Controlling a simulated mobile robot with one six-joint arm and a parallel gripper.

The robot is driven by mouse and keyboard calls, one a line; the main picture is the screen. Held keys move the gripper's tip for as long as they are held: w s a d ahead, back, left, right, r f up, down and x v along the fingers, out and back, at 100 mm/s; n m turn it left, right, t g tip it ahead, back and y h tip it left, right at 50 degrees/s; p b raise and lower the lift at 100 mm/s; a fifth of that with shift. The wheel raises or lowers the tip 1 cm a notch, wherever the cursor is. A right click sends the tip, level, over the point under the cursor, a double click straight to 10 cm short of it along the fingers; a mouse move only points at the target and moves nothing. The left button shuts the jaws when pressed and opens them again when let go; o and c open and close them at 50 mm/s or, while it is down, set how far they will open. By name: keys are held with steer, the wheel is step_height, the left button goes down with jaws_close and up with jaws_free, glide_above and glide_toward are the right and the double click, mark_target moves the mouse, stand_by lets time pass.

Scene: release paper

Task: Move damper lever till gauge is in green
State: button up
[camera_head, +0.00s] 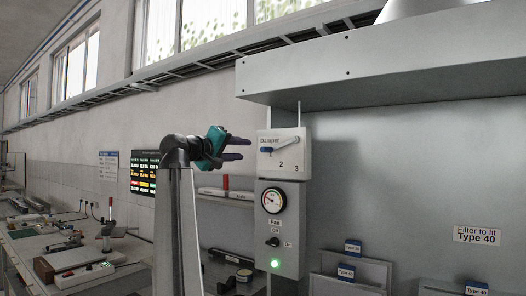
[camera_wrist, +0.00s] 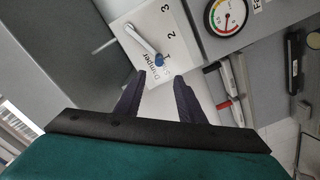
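The damper lever (camera_head: 284,145) is a pale bar with a blue knob (camera_head: 266,150) on the white Damper panel marked 1, 2 and 3. Its knob is by the 1; the lever also shows in the wrist view (camera_wrist: 143,42). My teal gripper (camera_head: 241,148) has dark fingers, apart and empty, just left of the panel. In the wrist view the fingertips (camera_wrist: 160,78) point at the blue knob, with a small gap seen. The round gauge (camera_head: 273,201) is below the panel, also in the wrist view (camera_wrist: 228,16). Its needle is too small to read surely.
A fan switch (camera_head: 273,242) and lit green lamp (camera_head: 275,264) are below the gauge. A metal hood (camera_head: 345,70) overhangs the panel. A shelf (camera_head: 226,200) with markers lies left of the gauge box. A cluttered workbench (camera_head: 90,250) stands farther left.

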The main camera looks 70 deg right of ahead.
mark_target(264, 149)
steer(key=shift+s+r, duration=0.1)
stand_by(0.3)
steer(key=p+x, duration=0.3)
steer(key=x, duration=1)
steer(key=shift+d, duration=0.35)
steer(key=shift+c, duration=0.2)
steer(key=shift+s, duration=0.1)
jaws_close()
